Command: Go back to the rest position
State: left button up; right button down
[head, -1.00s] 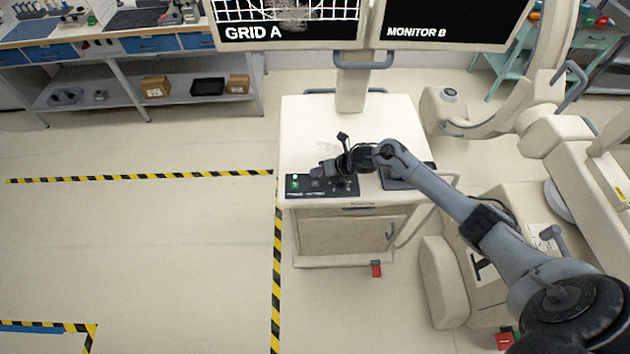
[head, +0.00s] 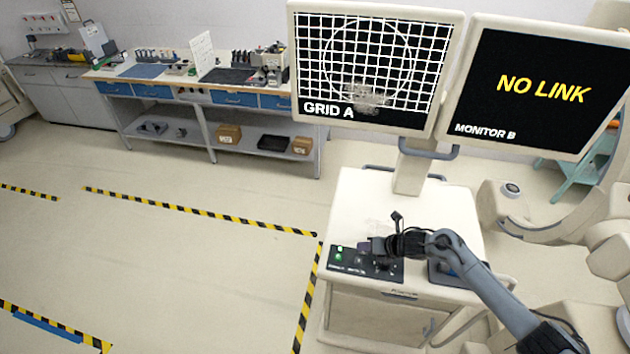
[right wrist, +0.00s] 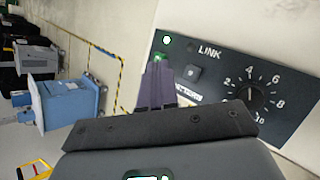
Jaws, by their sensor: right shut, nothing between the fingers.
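My right gripper (head: 374,246) is shut and empty, just above the black control panel (head: 345,268) on the cart top. My left gripper is not in view.
A pale curved machine (head: 505,210) is close on the right. A workbench (head: 220,115) is at the back left. The taped floor (head: 190,265) at left is clear.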

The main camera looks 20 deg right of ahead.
jog(key=shift+s+f, duration=0.35)
jog(key=shift+g+y, duration=0.3)
jog(key=shift+g, duration=0.6)
jog(key=s+a+f, duration=0.1)
jog(key=s+f, duration=0.1)
jog(key=s+a+f+p, duration=0.1)
jog(key=s+f, duration=0.1)
jog(key=s+a+f, duration=0.2)
jog(key=shift+s+f, duration=0.1)
jog(key=shift+s, duration=0.3)
jog(key=s+a+m+y+p, duration=0.1)
jog(key=s+a+m+p, duration=0.15)
jog(key=s+a, duration=1.05)
jog(key=s+a+r+m+h+p, duration=0.1)
jog(key=s+a+r+m+p, duration=0.2)
jog(key=a+r+m, duration=0.35)
jog(key=s+d+r+m+g+h, duration=0.1)
jog(key=s+d+r+m+h, duration=0.1)
jog(key=r+m, duration=0.4)
jog(key=s+d+r+m+g+h, duration=0.1)
jog(key=s+d+r+m, duration=0.4)
jog(key=m, duration=1)
notch_tip(320, 180, up, 2)
jog(key=shift+s+d+r+m+g+h, duration=0.1)
jog(key=shift+s+d+m+g+h, duration=0.25)
jog(key=shift+h, duration=0.55)
